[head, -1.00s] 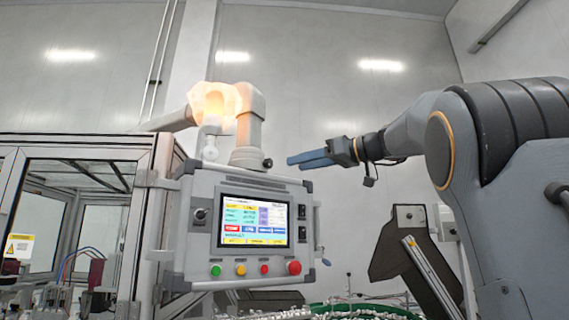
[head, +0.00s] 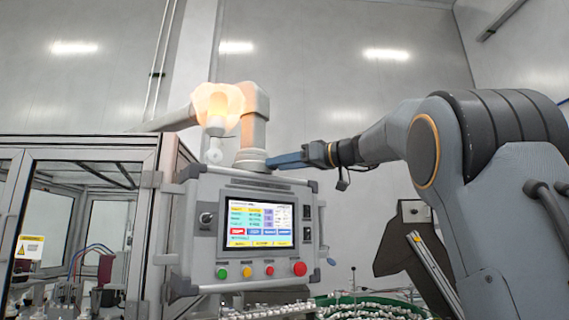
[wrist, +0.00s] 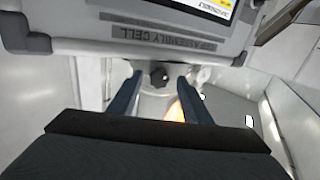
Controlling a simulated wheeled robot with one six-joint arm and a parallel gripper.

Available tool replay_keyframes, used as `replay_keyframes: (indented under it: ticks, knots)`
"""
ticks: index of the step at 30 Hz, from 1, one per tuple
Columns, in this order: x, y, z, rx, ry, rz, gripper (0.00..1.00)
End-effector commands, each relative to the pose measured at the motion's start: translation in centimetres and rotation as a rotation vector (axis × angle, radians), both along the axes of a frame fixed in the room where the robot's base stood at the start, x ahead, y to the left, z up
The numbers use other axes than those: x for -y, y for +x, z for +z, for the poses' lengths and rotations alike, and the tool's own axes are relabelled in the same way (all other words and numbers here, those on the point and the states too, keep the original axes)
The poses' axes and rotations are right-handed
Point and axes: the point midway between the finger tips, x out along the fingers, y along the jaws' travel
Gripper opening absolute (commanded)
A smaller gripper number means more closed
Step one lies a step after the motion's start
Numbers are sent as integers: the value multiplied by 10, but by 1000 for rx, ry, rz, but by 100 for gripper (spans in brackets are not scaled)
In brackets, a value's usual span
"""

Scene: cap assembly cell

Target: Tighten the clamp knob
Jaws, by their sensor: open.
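The clamp knob (wrist: 160,78) is a small dark knob on the pale neck of the bracket (head: 250,158) above the control panel. In the wrist view it shows between the tips of my two blue fingers, with a gap on both sides. My gripper (wrist: 160,90) is open and empty. In the head view my gripper (head: 272,161) reaches in from the right, its fingertips at the bracket's neck. There the fingers hide the knob. I cannot tell how far the tips are from it in depth.
The control panel (head: 211,262), with a lit screen (head: 257,224) and coloured buttons, hangs just below my gripper. A glazed machine frame (head: 85,155) is at the left. The space above my arm is clear.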

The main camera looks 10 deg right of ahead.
Motion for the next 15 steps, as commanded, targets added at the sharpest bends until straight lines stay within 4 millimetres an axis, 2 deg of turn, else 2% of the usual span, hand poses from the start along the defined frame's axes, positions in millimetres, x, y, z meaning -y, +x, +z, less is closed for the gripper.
replay_keyframes:
  ticks: [2,9,15]
  knots:
    - [0,0,0,0,0,0,43]
    - [0,0,0,0,0,0,3]
    - [0,0,-1,-24,24,1,3]
